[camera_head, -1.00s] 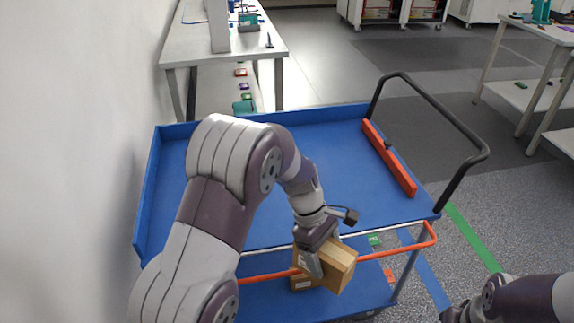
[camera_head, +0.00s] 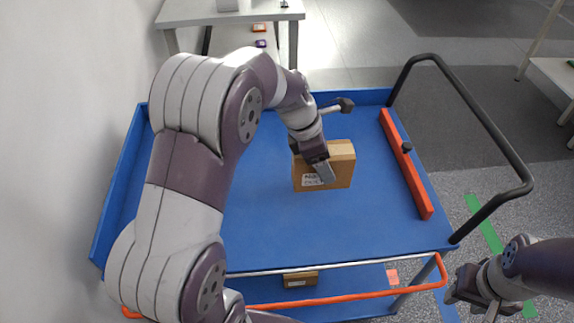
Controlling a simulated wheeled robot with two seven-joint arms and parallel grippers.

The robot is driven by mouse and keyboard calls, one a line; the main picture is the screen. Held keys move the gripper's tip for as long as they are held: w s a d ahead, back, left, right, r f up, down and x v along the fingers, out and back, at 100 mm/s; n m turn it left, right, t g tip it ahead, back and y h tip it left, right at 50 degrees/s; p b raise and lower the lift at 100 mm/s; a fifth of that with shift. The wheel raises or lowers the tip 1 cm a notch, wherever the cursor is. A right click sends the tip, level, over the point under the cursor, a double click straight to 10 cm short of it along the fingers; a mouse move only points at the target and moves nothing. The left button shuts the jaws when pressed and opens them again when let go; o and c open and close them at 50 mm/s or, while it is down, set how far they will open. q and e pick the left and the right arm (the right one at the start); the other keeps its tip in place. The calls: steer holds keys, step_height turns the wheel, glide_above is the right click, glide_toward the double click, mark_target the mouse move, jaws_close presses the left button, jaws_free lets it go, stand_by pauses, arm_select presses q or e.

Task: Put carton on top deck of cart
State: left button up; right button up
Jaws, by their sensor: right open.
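The brown carton (camera_head: 342,168) with a white label is upright over the blue top deck (camera_head: 270,235) of the cart, right of the deck's middle. My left gripper (camera_head: 322,170) is shut on the carton, with one finger lying across its near face; the other finger is hidden. I cannot tell whether the carton's bottom touches the deck or is just above it. My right gripper (camera_head: 482,296) is open and empty, low at the right, outside the cart.
A red-orange bar (camera_head: 405,164) lies along the deck's right side, below the black push handle (camera_head: 470,130). Another small carton (camera_head: 300,279) is on the lower deck, behind the orange rail (camera_head: 350,297). The deck around the held carton is clear.

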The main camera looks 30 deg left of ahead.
arm_select(q)
steer(key=shift+w+a+f+b, duration=0.15)
steer(key=shift+w+a+f, duration=0.05)
steer(key=shift+a+f, duration=1.35)
steer(key=shift+w+a+f+b, duration=0.1)
steer(key=shift+w+a+f, duration=0.05)
steer(key=shift+a+f, duration=1.35)
steer(key=shift+w+a+f+b, duration=0.2)
steer(key=shift+a+f, duration=1.1)
steer(key=shift+f, duration=0.45)
steer(key=o, duration=1.5)
steer(key=shift+f, duration=0.1)
steer(key=shift+c, duration=0.2)
